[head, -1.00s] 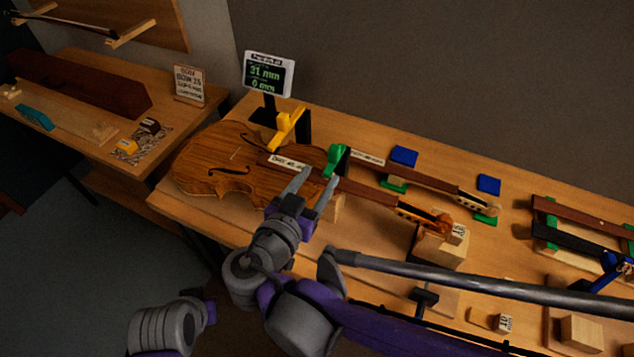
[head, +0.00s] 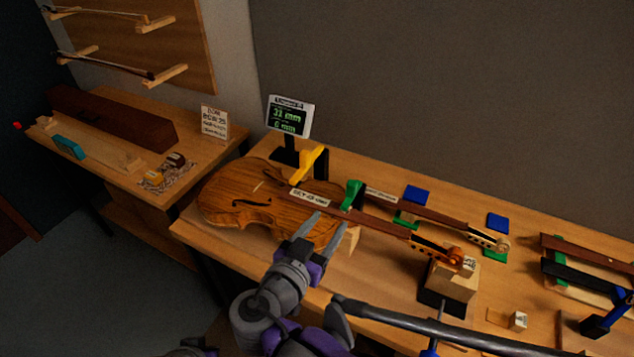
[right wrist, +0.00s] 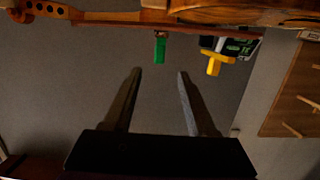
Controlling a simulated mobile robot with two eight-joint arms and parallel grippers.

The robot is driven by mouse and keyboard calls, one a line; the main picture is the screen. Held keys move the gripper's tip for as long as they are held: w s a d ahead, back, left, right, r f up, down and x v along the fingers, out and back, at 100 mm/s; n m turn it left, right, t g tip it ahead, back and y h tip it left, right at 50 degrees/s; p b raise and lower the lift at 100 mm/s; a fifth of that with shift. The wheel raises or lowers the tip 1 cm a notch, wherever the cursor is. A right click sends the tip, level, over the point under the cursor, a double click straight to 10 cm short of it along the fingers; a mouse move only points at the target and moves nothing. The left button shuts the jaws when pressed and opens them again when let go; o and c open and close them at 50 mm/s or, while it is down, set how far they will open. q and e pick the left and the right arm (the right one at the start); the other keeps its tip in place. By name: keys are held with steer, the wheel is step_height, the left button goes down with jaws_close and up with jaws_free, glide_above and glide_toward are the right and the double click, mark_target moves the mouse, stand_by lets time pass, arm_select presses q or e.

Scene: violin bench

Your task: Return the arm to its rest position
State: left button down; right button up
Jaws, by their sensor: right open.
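The violin (head: 255,205) lies on the bench with its neck pointing right. Its scroll (head: 455,256) is by a wooden block. A green clamp (head: 352,195) and a yellow clamp (head: 311,163) stand by the fingerboard; both also show in the right wrist view, the green one (right wrist: 160,49) and the yellow one (right wrist: 214,65). My right gripper (head: 330,218) is open in front of the violin, near the green clamp. In the right wrist view its fingers (right wrist: 157,72) are apart with nothing between them. My left gripper is not in view.
A small display (head: 290,117) stands behind the violin. A second neck with blue and green blocks lies behind it. A wooden block (head: 453,283) and a small cube (head: 518,320) sit toward the front right. A side table (head: 110,152) with a long brown case is at left.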

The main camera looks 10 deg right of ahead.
steer(key=s+d+f+n+g+y, duration=0.1)
steer(key=s+d+f+g, duration=0.1)
steer(key=d+f, duration=0.1)
steer(key=s+d+f+n+g, duration=0.1)
steer(key=s+d+f+g, duration=0.1)
steer(key=d+f, duration=0.1)
steer(key=s+d+f+n+g+y+p, duration=0.1)
steer(key=s+d+f+g, duration=0.1)
steer(key=d, duration=0.3)
steer(key=shift+f+y, duration=0.3)
steer(key=shift+f, duration=0.15)
steer(key=s+f+y, duration=0.1)
steer(key=s+d+f+n+g+y, duration=0.1)
steer(key=s, duration=0.1)
steer(key=s+f+n+g+p, duration=0.1)
steer(key=s, duration=0.1)
steer(key=shift+d+f+y, duration=0.3)
steer(key=shift+y, duration=0.1)
steer(key=s, duration=0.1)
steer(key=y, duration=0.1)
steer(key=s+a+f+n+y, duration=0.1)
steer(key=shift+s, duration=0.35)
steer(key=shift+s+a+f+n+y, duration=0.1)
steer(key=shift+s+a+n+y, duration=0.3)
steer(key=shift+y, duration=0.4)
